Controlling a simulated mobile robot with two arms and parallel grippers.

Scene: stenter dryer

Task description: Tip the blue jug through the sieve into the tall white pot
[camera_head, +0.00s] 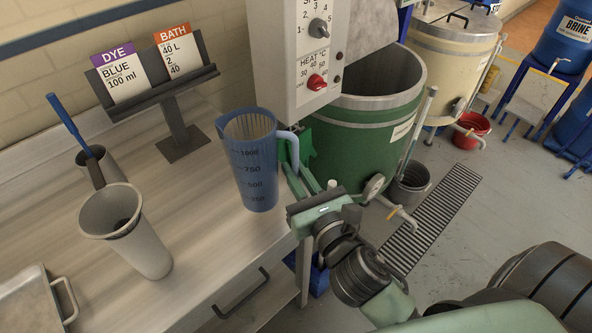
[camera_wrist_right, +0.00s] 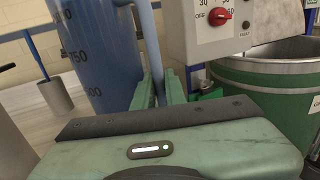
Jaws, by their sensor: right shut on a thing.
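The blue jug (camera_head: 252,165) is upright at the right front edge of the bench, with its handle (camera_head: 289,148) to the right. I cannot tell whether its base touches the bench top. My right gripper (camera_head: 298,172) is shut on the handle; its green fingers (camera_wrist_right: 158,88) sit either side of it in the right wrist view, beside the jug wall (camera_wrist_right: 98,50). The tall white pot (camera_head: 145,248) stands to the left of the jug, apart from it. The sieve (camera_head: 122,226) sits in the pot's mouth, its dark mesh partly visible. My left gripper is out of view.
A grey cup (camera_head: 108,170) with a blue-handled tool stands behind the pot. A metal tray (camera_head: 28,300) lies at the left front. A card stand (camera_head: 180,135) is at the back. The control box (camera_head: 318,60) and green vat (camera_head: 350,145) are close beyond the jug.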

